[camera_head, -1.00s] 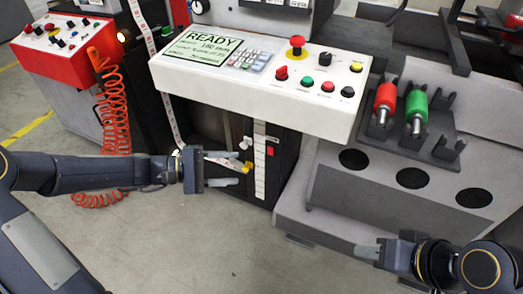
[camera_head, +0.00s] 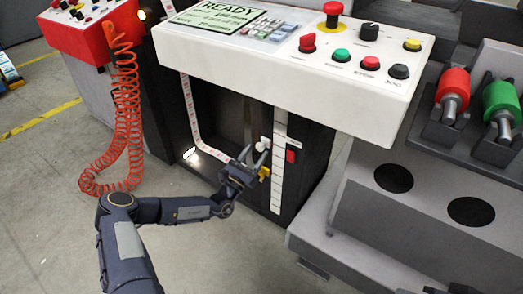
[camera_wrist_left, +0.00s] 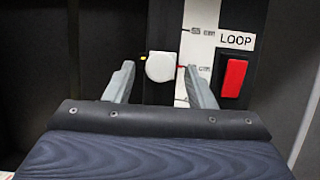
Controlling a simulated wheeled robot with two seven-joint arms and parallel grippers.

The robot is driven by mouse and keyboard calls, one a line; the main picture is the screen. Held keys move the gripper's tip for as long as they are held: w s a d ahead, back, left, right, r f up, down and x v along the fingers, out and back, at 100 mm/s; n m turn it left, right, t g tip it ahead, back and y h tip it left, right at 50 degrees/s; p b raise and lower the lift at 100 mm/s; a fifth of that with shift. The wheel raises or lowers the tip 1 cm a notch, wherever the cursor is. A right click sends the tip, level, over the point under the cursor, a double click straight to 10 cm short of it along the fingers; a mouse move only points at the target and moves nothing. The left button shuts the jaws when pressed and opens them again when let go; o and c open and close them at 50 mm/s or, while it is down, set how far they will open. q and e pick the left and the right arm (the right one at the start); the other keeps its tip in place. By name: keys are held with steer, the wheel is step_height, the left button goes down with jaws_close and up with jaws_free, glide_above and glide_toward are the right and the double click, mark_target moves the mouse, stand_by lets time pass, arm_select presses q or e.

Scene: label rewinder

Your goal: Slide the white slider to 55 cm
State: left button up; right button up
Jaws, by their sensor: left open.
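The white slider (camera_head: 265,143) is on the dark panel under the console, left of a white vertical scale strip (camera_head: 279,170). In the left wrist view the slider's white knob (camera_wrist_left: 160,67) lies between the two fingers of my open left gripper (camera_wrist_left: 160,76), with a gap on both sides. A red mark beside the knob points at the scale, below a higher scale label (camera_wrist_left: 203,32) whose figures are hard to read. My left gripper (camera_head: 254,157) also shows in the head view, at the slider.
A red LOOP button (camera_wrist_left: 233,78) is right of the scale. The white console (camera_head: 290,60) overhangs the panel. A coiled orange hose (camera_head: 127,120) hangs at left. The floor at lower left is clear.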

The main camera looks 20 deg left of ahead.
mark_target(259, 148)
arm_select(q)
steer(key=shift+b+x, duration=0.4)
steer(key=shift+x, duration=1.25)
steer(key=shift+c, duration=0.3)
steer(key=shift+r, duration=0.1)
jaws_close()
